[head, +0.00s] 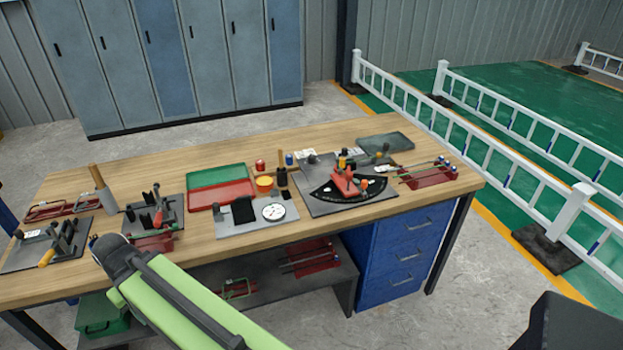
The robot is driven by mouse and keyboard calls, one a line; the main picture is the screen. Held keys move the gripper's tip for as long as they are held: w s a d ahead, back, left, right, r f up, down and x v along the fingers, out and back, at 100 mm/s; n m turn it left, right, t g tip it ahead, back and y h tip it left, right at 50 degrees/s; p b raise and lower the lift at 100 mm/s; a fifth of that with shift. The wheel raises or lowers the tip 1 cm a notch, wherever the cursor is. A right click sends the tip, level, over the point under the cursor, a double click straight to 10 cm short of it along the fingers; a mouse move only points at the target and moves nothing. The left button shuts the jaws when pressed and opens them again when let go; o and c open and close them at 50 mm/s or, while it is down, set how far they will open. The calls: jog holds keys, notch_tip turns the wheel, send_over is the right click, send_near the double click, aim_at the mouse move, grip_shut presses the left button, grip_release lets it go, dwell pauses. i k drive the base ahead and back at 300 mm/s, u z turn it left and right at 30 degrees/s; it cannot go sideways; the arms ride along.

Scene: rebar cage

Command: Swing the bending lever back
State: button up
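The bending device (318,205) is a grey plate with a black fan-shaped scale (331,193) on the right half of the workbench. A red lever part (346,184) lies over the scale, with small orange-red and dark pieces around it. Its exact angle and its handle are too small to make out. My green and dark arm (190,295) crosses the lower left in front of the bench, well apart from the bending device. My gripper does not show.
The wooden workbench (110,187) carries red and green trays (220,178), a grey plate with a white dial (274,212), and clamp-like fixtures (153,215) at left. Rods lie on a red rack (428,178) at right. Blue drawers (402,250) stand below. White railings (480,135) stand beyond the bench's right end.

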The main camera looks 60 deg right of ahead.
aim_at(344, 182)
jog(key=u, duration=0.15)
jog(key=k, duration=1.1)
jog(key=z, duration=0.75)
jog(key=i, duration=0.45)
jog(key=u, duration=0.05)
